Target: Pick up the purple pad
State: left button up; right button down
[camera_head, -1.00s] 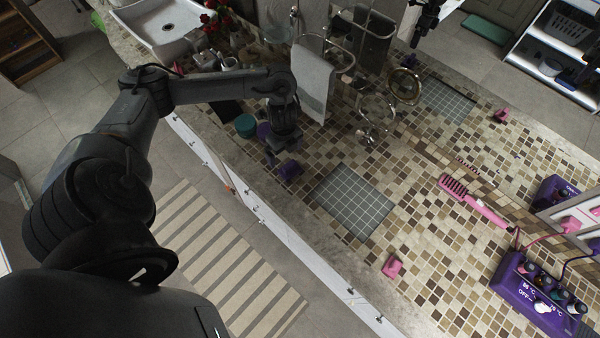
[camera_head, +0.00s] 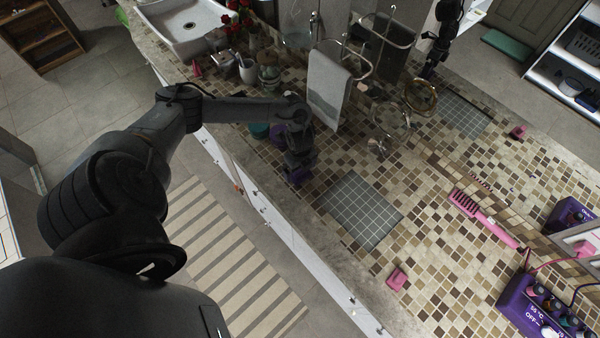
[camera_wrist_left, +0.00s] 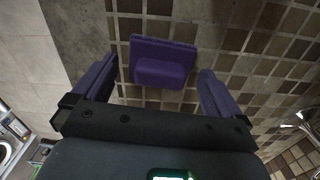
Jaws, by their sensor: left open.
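The purple pad (camera_wrist_left: 163,62) is a flat plate with a raised block on it. In the left wrist view it lies on the tiled counter, ahead of and between the two fingers of my left gripper (camera_wrist_left: 160,72). The fingers are apart, with a gap on both sides of the pad. In the head view my left gripper (camera_head: 299,162) is low over the counter near its front edge, and the purple pad (camera_head: 298,177) is partly hidden beneath it. My right gripper is not in view.
A grey grid mat (camera_head: 358,210) lies right of the pad, with a pink pad (camera_head: 397,279) and a pink brush (camera_head: 485,217) beyond. A towel on a stand (camera_head: 328,88) and a teal round item (camera_head: 258,130) are close to my left arm. A mirror repeats several things.

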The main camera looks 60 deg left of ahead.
aim_at(301, 170)
pick_arm(q)
jog(key=shift+f, duration=0.45)
jog(key=c, duration=1)
jog(key=shift+r, duration=0.1)
jog(key=shift+r, duration=0.4)
notch_tip(301, 170, up, 4)
jog(key=shift+d+f, duration=0.15)
jog(key=shift+f, duration=0.1)
jog(key=d+r+p, duration=0.3)
jog(key=d+r, duration=0.3)
jog(key=d, duration=0.5)
jog(key=shift+s+d+r, duration=0.2)
jog(key=shift+s+r, duration=0.05)
jog(key=shift+r, duration=0.05)
